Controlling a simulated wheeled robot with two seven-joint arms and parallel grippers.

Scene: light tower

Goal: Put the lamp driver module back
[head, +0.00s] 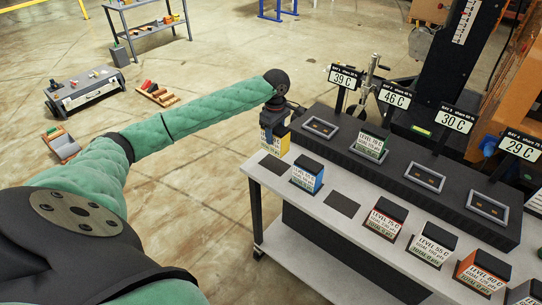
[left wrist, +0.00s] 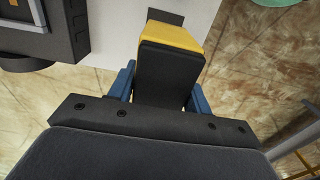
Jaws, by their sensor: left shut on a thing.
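My left gripper (head: 272,122) is shut on a yellow module (head: 275,146) with a black top, at the far left corner of the grey bench (head: 320,234). In the left wrist view the yellow module (left wrist: 172,38) sits between the blue fingers of the gripper (left wrist: 162,90). A dark pad (left wrist: 165,17) shows just beyond it; I cannot tell whether the module touches the bench. A green module (head: 370,146) sits in the bay under the 46 C sign (head: 394,97). The bays under 39 C (head: 320,127), 30 C (head: 425,177) and 29 C (head: 488,207) are empty. My right gripper is not visible.
A blue module (head: 307,175), a red one (head: 386,219), a grey one (head: 433,245) and an orange one (head: 482,271) stand along the bench front. An empty dark pad (head: 342,204) lies between blue and red. The black console (head: 400,165) and sign posts rise behind.

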